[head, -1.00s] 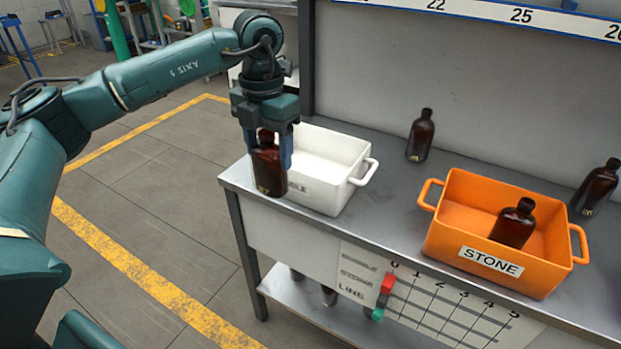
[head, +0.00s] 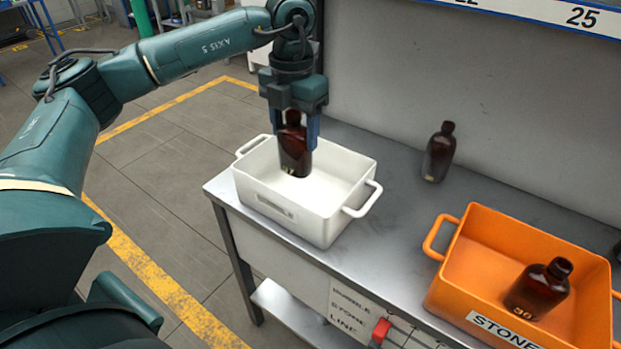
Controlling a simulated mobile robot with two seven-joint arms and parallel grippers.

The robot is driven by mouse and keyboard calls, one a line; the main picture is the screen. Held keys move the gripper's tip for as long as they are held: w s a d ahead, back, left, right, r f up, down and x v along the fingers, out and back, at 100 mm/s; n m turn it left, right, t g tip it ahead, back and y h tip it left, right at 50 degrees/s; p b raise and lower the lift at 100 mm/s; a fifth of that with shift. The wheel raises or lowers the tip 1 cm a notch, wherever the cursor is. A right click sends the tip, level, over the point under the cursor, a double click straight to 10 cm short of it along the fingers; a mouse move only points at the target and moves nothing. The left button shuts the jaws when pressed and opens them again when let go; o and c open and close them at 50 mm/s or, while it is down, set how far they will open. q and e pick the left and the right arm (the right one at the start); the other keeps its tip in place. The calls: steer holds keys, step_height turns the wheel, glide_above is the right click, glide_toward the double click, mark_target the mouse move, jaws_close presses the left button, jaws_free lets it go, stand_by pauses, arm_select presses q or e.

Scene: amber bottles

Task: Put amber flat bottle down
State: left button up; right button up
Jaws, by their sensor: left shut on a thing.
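My left gripper (head: 293,132) points down and is shut on an amber flat bottle (head: 295,157). The bottle hangs upright over the white crate (head: 305,220), with its lower part inside the outline of the crate's opening. I cannot tell whether its base touches the crate floor. The white crate stands at the left end of the grey bench and has a handle at each end. My right gripper is not in view.
An orange crate (head: 462,262) labelled STONE stands at the right with an amber bottle (head: 538,290) leaning inside. Another amber bottle (head: 439,153) stands on the bench (head: 390,222) near the back wall. Bare bench lies between the crates.

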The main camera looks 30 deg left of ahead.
mark_target(292, 113)
arm_select(q)
steer(key=f, duration=0.4)
steer(key=shift+s+f, duration=0.25)
steer(key=shift+f, duration=2.3)
steer(key=shift+f, duration=0.2)
steer(key=o, duration=1.1)
steer(key=shift+c, duration=0.2)
step_height(292, 113, up, 12)
steer(key=shift+r, duration=0.25)
